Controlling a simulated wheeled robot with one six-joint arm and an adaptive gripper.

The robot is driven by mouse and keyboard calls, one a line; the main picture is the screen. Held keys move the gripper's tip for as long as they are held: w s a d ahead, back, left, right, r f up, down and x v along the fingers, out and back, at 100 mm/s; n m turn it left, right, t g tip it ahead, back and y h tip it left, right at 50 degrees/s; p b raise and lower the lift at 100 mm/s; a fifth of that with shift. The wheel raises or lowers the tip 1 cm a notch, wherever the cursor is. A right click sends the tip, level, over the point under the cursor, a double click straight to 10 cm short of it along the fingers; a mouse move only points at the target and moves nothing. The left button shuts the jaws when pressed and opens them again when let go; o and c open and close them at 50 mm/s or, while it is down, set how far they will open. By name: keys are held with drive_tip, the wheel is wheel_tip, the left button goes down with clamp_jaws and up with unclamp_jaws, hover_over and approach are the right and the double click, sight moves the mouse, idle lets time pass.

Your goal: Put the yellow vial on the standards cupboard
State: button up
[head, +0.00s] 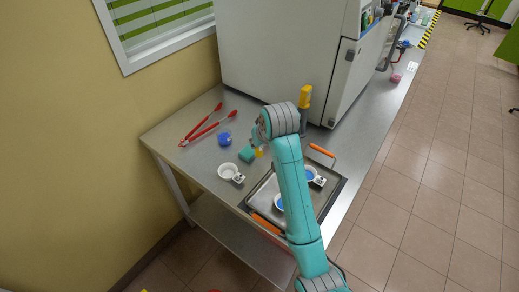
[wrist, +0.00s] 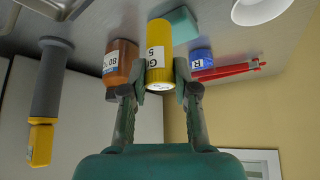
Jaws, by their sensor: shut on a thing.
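The yellow vial (wrist: 159,55) with a white label is between the two fingertips of my gripper (wrist: 160,85) in the wrist view, and the gripper is shut on it. In the head view a small part of the yellow vial (head: 259,153) shows beside my teal arm, above the steel bench. Most of my gripper is hidden behind the arm there. I cannot tell whether the vial touches the bench. No cupboard is clearly marked as the standards cupboard in these views.
A brown bottle (wrist: 121,62), teal block (wrist: 183,24) and blue vial (wrist: 201,60) are close by. Red tongs (head: 207,126), a white bowl (head: 228,171), an orange-handled tray (head: 332,205) and a yellow-topped grey tool (head: 305,97) share the bench. A large white cabinet (head: 275,50) stands behind.

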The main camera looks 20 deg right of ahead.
sight(260, 149)
drive_tip(key=shift+a+f, duration=0.1)
drive_tip(key=shift+f, duration=1.8)
drive_tip(key=o, duration=0.9)
drive_tip(key=shift+f, duration=0.15)
drive_tip(key=shift+o, duration=0.2)
